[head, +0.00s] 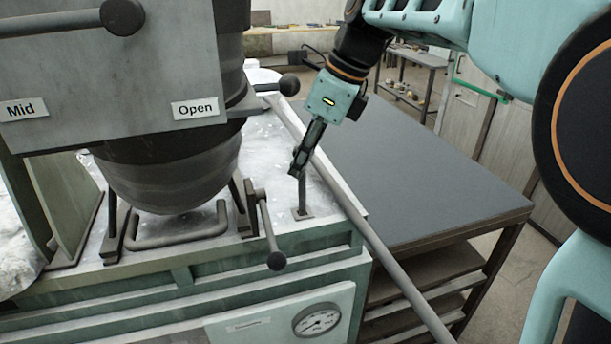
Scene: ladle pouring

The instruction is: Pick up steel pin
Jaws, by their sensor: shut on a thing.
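The steel pin (302,193) is a thin, upright grey rod at the right end of the green machine's top. Its lower end meets a small square base (302,213). My gripper (297,168) reaches down from above and is shut on the pin's upper end. The fingers hide the top of the pin. I cannot tell whether the pin's lower end is seated in the base or just clear of it.
A long grey bar (395,270) slants down just right of the pin. A dark ladle (170,175) with a panel marked Mid and Open (195,109) hangs at left. A lever with a black knob (270,235) is left of the pin. A dark, clear table (420,180) stands at right.

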